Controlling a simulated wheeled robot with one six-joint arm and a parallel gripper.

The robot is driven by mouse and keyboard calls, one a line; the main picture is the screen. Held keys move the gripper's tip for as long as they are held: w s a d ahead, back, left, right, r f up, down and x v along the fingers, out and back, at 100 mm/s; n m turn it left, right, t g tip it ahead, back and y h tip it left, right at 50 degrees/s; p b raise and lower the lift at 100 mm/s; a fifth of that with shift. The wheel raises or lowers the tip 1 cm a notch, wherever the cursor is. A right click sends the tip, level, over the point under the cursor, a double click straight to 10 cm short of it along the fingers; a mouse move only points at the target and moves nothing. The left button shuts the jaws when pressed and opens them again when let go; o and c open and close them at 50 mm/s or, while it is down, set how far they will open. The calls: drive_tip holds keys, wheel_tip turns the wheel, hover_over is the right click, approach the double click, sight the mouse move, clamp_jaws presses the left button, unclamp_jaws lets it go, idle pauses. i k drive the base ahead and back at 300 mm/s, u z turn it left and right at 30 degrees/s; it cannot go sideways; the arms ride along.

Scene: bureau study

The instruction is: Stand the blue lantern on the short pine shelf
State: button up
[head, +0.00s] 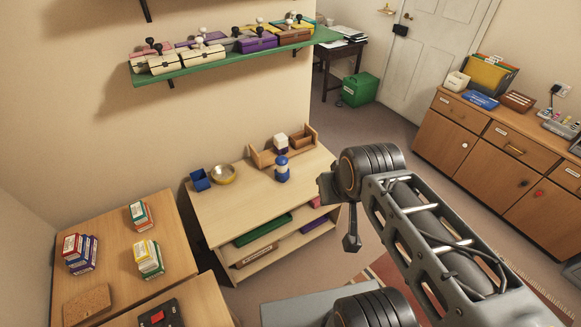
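A blue lantern-like object (282,170) with a pale band stands upright on top of a low light-wood unit (235,200), near its back right. Behind it is a small wooden rack (264,157) with low raised ends, which may be the short pine shelf. A dark, white-topped object (281,143) stands at this rack. My gripper (352,240) is only partly visible, as a dark part hanging below my arm's wrist joint, to the right of the unit and apart from the lantern. Its fingers cannot be made out clearly.
A green wall shelf (225,58) with several boxes hangs above. Desks (110,245) with books are at left, a sideboard (470,150) at right.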

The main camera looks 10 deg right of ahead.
sight(266, 157)
drive_tip(key=u, duration=0.05)
drive_tip(key=i, duration=0.9)
drive_tip(key=u, duration=1.35)
